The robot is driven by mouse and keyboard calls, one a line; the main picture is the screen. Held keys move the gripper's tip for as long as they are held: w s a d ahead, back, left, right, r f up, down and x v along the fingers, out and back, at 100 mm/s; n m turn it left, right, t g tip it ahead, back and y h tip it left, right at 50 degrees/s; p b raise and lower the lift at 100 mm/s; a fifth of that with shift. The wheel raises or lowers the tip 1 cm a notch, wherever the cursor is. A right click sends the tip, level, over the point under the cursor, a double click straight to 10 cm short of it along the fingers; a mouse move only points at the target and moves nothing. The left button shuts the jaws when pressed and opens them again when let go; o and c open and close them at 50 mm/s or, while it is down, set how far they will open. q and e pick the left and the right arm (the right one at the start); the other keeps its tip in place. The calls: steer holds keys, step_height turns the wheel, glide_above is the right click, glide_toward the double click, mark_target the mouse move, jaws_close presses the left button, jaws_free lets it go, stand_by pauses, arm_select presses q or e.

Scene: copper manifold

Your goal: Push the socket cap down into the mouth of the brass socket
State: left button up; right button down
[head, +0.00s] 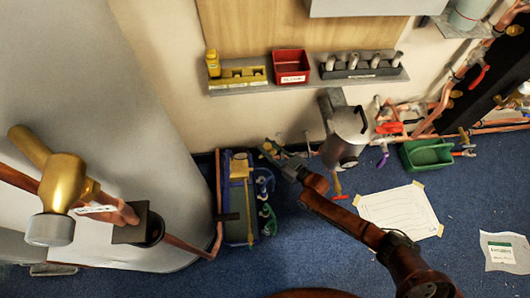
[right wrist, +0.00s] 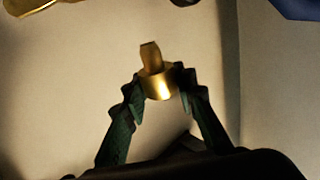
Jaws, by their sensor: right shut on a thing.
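My right gripper (right wrist: 160,88) is shut on a small brass piece, which I take to be the socket cap (right wrist: 159,84). The cap has a round brass body between the fingertips and a narrower tab pointing away from the gripper. A large brass fitting (head: 66,182) with a grey round end stands at the left on a copper pipe. I cannot tell whether it is the brass socket; no open mouth shows. My left gripper is not in view.
A pale grey tank (head: 130,100) fills the left side. A wall shelf (head: 300,82) holds a red bin (head: 291,65) and racks. A metal canister (head: 345,135) is just right of the gripper. A blue tray (head: 238,200) lies below. Brass shows at the wrist view's top left.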

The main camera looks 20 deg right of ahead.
steer(key=shift+w+d+r+m+h, duration=0.1)
steer(key=shift+w+d+m+h, duration=0.25)
steer(key=shift+w+d, duration=0.25)
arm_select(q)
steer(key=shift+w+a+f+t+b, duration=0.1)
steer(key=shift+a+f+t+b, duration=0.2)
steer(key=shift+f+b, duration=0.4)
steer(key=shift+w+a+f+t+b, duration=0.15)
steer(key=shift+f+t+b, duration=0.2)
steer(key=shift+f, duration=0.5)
arm_select(e)
steer(key=shift+m+t+h, duration=0.5)
steer(key=shift+m+h, duration=0.05)
steer(key=shift+h, duration=0.4)
steer(key=shift+w+d+f, duration=0.4)
steer(key=shift+f, duration=0.3)
steer(key=shift+w+d+f, duration=0.4)
steer(key=shift+f, duration=0.3)
steer(key=shift+w+d+f, duration=0.4)
steer(key=shift+f, duration=0.3)
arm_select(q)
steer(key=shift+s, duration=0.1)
